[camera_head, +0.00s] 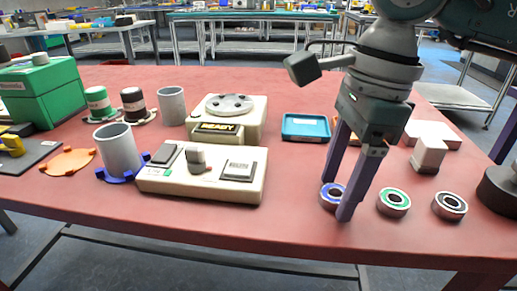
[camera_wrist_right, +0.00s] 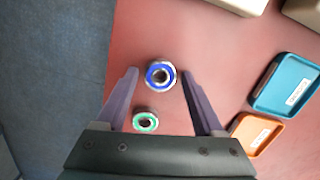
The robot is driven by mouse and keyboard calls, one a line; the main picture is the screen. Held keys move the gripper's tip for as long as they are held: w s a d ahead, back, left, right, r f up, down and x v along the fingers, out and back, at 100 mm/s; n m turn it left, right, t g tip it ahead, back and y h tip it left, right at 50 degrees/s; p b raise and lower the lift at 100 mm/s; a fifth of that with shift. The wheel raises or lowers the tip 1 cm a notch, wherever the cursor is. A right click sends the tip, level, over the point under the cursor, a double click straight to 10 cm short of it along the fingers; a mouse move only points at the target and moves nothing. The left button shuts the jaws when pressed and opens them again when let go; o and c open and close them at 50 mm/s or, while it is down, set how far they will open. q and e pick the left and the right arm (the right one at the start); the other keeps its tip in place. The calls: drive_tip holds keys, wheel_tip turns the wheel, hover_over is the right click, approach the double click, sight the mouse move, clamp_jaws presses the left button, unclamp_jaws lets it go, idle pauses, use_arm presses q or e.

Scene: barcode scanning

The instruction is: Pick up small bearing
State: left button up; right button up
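Three metal bearings lie near the front right edge of the red table. The blue-ringed bearing (camera_head: 328,195) is partly hidden by a finger in the head view; the green-ringed bearing (camera_head: 393,202) and the dark-ringed bearing (camera_head: 450,206) lie to its right. They look similar in size. My right gripper (camera_head: 339,198) points down over the blue-ringed bearing, open. In the right wrist view the blue-ringed bearing (camera_wrist_right: 160,75) sits between the open fingertips, not visibly gripped; the green-ringed bearing (camera_wrist_right: 146,122) is closer to the palm. My left gripper is not in view.
A cream scale-like device (camera_head: 203,174) stands left of the gripper. A teal tray (camera_head: 306,127) and an orange tray (camera_wrist_right: 255,136) lie behind it. A white block (camera_head: 429,154) stands behind the bearings. The red table (camera_head: 290,222) is bare along its front edge.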

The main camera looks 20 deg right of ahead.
clamp_jaws()
idle(0.3)
